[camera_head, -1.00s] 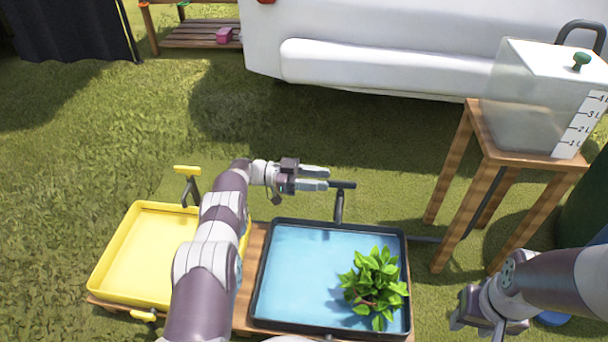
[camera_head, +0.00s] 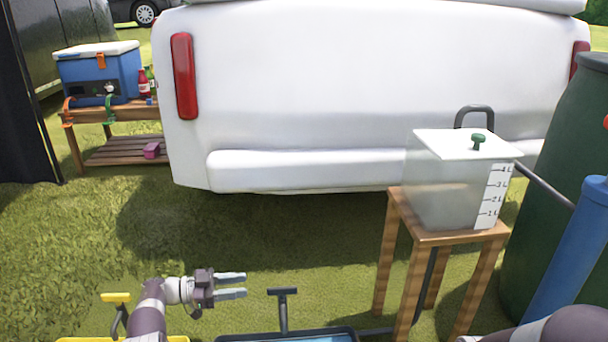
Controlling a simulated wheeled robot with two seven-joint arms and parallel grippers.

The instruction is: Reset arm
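My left arm comes in at the bottom left, and my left gripper (camera_head: 232,286) points right. Its two fingers are apart with nothing between them, so it is open and empty. It is to the left of the dark T-shaped handle (camera_head: 283,308) behind the blue tray, with a gap between them. My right arm (camera_head: 560,327) shows only at the bottom right corner. Its gripper is out of the picture. Only the back rim of the blue tray (camera_head: 290,336) and the edge of the yellow tray (camera_head: 178,339) show at the bottom.
A clear water tank (camera_head: 445,185) stands on a wooden stool (camera_head: 440,238) at the right. A green barrel (camera_head: 560,180) and a blue cylinder (camera_head: 570,255) stand beside it. A white vehicle (camera_head: 350,100) fills the back. A blue cooler (camera_head: 98,75) sits on a wooden shelf (camera_head: 110,115) at the left.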

